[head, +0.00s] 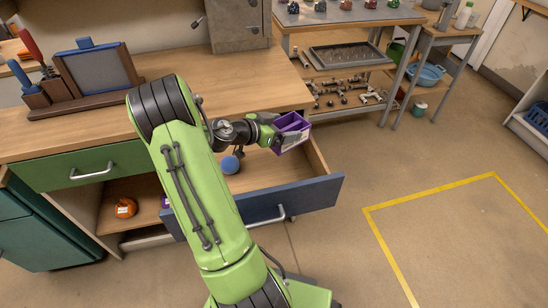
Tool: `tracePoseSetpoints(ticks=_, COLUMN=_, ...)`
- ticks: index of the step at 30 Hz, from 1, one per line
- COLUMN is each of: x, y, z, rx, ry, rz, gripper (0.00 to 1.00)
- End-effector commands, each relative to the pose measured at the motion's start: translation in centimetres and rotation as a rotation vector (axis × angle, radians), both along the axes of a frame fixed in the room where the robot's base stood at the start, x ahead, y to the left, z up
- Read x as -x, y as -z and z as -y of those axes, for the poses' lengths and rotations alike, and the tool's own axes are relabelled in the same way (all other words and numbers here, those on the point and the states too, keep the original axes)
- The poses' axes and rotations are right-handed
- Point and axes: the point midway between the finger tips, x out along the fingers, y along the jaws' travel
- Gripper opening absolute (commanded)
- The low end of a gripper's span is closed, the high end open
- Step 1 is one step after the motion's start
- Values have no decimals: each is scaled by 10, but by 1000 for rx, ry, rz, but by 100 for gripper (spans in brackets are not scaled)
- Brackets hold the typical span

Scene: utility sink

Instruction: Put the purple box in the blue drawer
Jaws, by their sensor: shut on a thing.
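The purple box (292,124) is an open-topped box with a pale label on its side. My gripper (277,139) is shut on it and appears to hold it above the right side of the open blue drawer (318,194). The drawer is pulled out, with a wooden inside, a blue front and a metal handle. A blue round object (230,165) shows in or over the drawer beside my arm. My arm hides much of the drawer's left part.
A green drawer (85,166) is shut under the wooden worktop (170,82). An orange object (126,208) sits in the open shelf below. A workbench (345,15) with metal parts stands behind. The floor at right, with yellow tape (430,191), is clear.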

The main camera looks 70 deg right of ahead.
Motion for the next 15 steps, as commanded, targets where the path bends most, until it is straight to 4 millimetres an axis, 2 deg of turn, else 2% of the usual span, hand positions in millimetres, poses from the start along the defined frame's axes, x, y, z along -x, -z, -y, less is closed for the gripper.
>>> tracePoseSetpoints(ticks=1, x=1, y=21, z=0, rx=-4, ry=1, rz=-4, gripper=56)
tracePoseSetpoints(ticks=3, x=1, y=41, z=0, rx=-3, ry=0, rz=-4, gripper=56)
tracePoseSetpoints(ticks=6, x=1, y=60, z=0, rx=-1, ry=0, rz=-2, gripper=56)
tracePoseSetpoints(ticks=11, x=0, y=79, z=0, rx=-1, ry=-1, rz=-1, gripper=56)
tracePoseSetpoints(ticks=15, x=1, y=107, z=0, rx=-1, ry=-1, rz=-3, gripper=56)
